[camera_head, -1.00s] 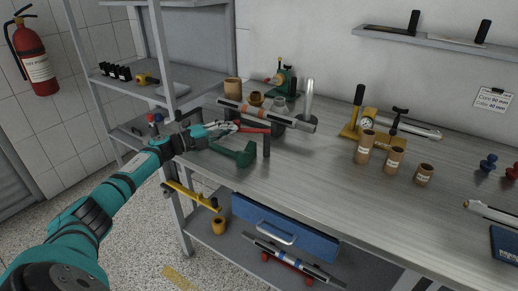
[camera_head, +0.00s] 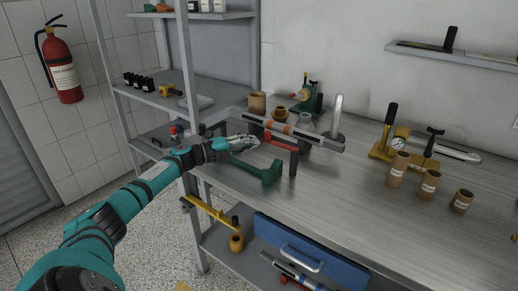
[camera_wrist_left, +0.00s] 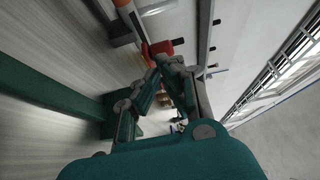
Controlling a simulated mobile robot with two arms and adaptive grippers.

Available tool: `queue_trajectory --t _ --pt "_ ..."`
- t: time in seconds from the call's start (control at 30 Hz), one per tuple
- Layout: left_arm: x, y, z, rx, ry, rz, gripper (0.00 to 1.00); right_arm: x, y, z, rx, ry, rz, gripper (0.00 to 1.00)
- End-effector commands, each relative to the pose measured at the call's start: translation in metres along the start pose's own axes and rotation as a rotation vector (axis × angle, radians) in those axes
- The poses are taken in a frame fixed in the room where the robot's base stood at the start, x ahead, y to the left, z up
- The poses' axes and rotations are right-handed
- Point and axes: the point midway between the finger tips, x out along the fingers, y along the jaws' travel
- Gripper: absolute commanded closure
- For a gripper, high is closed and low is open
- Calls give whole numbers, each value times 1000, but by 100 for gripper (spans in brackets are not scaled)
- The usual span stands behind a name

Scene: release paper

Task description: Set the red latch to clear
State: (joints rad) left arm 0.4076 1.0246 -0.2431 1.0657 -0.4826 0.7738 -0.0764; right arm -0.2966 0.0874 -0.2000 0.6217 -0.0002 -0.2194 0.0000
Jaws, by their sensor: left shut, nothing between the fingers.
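The red latch (camera_head: 282,144) is a short red bar at the front of the roller device (camera_head: 300,132) on the metal bench. Its right end meets a dark upright post. My left gripper (camera_head: 254,142) is shut and empty, with its fingertips at or very near the latch's left end. In the left wrist view, the closed fingertips (camera_wrist_left: 166,60) point at a red part (camera_wrist_left: 160,47), which looks like the latch; I cannot tell whether they touch it. The fingers hide part of it. My right gripper does not show.
A green lever (camera_head: 262,172) lies just in front of the latch, beside my gripper. Cardboard cores (camera_head: 398,168) and a yellow gauge fixture (camera_head: 388,150) stand to the right. A shelf upright (camera_head: 187,110) is close to my left arm.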

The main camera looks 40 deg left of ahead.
Motion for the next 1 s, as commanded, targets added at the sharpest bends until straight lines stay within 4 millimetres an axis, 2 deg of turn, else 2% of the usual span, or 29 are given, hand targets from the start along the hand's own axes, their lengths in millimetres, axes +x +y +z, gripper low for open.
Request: queue_trajectory --t 0.03,0.27,0.37,0.53,0.67,1.0 --pt "0 2 -1 -1 2 2 100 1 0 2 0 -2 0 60" --pt "-39 4 16 0 -1 5 100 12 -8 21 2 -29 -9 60" --pt "-57 4 23 1 -2 5 100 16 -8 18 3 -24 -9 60" --pt "-81 3 32 1 0 3 100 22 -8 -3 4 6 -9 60" --pt "-91 1 36 1 0 2 100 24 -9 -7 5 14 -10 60" --pt "-93 0 37 0 2 0 100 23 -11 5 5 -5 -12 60"
